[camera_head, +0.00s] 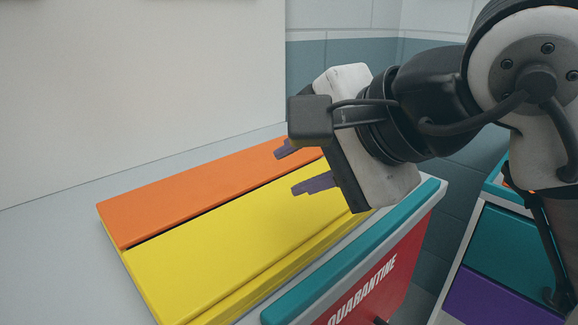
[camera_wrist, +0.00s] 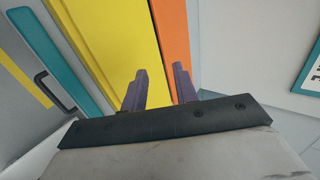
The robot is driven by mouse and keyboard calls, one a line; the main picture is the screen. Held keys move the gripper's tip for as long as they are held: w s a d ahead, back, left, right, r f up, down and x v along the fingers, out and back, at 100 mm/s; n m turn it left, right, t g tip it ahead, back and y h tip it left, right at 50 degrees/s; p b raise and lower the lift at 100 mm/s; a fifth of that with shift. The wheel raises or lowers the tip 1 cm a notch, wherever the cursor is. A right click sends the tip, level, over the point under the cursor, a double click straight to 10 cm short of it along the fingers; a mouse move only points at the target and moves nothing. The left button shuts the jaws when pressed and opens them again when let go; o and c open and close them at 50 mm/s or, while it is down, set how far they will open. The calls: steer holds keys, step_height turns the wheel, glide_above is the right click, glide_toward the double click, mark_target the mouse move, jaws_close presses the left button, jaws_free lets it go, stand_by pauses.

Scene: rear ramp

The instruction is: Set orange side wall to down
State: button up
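The orange side wall (camera_head: 190,192) is a long flat panel running along the far side of a yellow panel (camera_head: 215,245), with a thin dark gap between them. Its face shows broad, but I cannot tell its exact tilt. In the wrist view the orange wall (camera_wrist: 172,35) is a strip right of the yellow panel (camera_wrist: 115,40). My gripper (camera_head: 288,170) is open and empty over the right end of the panels. In the wrist view its purple fingers (camera_wrist: 159,70) straddle the yellow-orange seam, left one over yellow, right one over orange. Contact cannot be told.
A teal-edged red bin front marked QUARANTINE (camera_head: 372,290) stands in front of the panels. A teal and purple drawer unit (camera_head: 510,255) is at right. A white wall panel (camera_head: 140,85) rises behind the grey surface (camera_head: 60,270). A dark handle (camera_wrist: 55,92) shows in the wrist view.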

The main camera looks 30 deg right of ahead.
steer(key=p+v, duration=0.1)
steer(key=v, duration=1)
